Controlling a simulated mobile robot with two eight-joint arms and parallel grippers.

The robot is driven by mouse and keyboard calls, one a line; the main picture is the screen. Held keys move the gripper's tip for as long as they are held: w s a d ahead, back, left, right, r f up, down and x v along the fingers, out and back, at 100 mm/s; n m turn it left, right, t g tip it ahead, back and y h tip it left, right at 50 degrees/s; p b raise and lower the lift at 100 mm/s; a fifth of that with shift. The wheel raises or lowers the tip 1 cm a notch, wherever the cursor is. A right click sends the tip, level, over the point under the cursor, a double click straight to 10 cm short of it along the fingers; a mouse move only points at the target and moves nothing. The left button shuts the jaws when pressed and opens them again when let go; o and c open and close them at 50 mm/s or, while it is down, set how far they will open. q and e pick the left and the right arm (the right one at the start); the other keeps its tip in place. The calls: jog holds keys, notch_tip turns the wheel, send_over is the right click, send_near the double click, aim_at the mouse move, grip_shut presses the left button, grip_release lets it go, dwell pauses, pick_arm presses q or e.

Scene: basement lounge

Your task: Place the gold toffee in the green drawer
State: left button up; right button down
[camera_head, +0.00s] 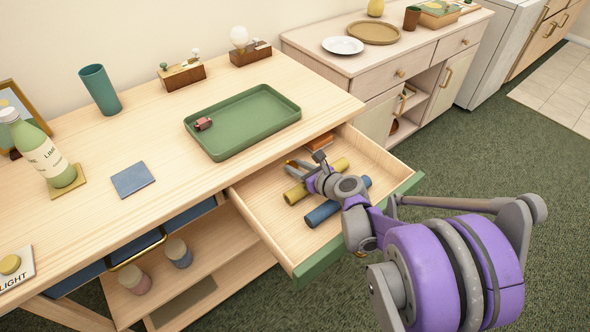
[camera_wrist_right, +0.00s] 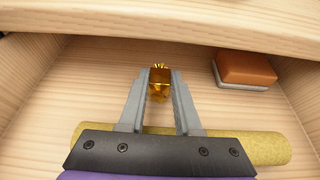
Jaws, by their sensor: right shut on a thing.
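The gold toffee (camera_wrist_right: 159,84) shows in the right wrist view, a small shiny wrapped piece between the fingertips. My right gripper (camera_wrist_right: 159,90) is shut on it, inside the open drawer. In the head view my right gripper (camera_head: 305,165) reaches over the drawer from the right, with a bit of gold at its tips. The green drawer (camera_head: 357,232) is pulled out from under the wooden table, with a green front and a pale wood inside. I cannot tell whether the toffee touches the drawer floor. My left gripper does not show.
The drawer also holds a yellow roll (camera_head: 333,172), a blue roll (camera_head: 324,214) and an orange-brown block (camera_wrist_right: 246,68). A green tray (camera_head: 230,149) with a small reddish-brown piece (camera_head: 203,123) stands on the table above. The table edge overhangs the drawer's back.

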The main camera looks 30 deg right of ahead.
jog(key=shift+w+f+b, duration=0.25)
jog(key=shift+f+b, duration=0.05)
jog(key=shift+f, duration=0.4)
jog(key=shift+r, duration=0.1)
jog(key=c, duration=0.6)
grip_release()
jog(key=shift+s+r, duration=0.1)
jog(key=p+v, duration=0.2)
jog(key=v, duration=1)
jog(key=shift+p, duration=0.35)
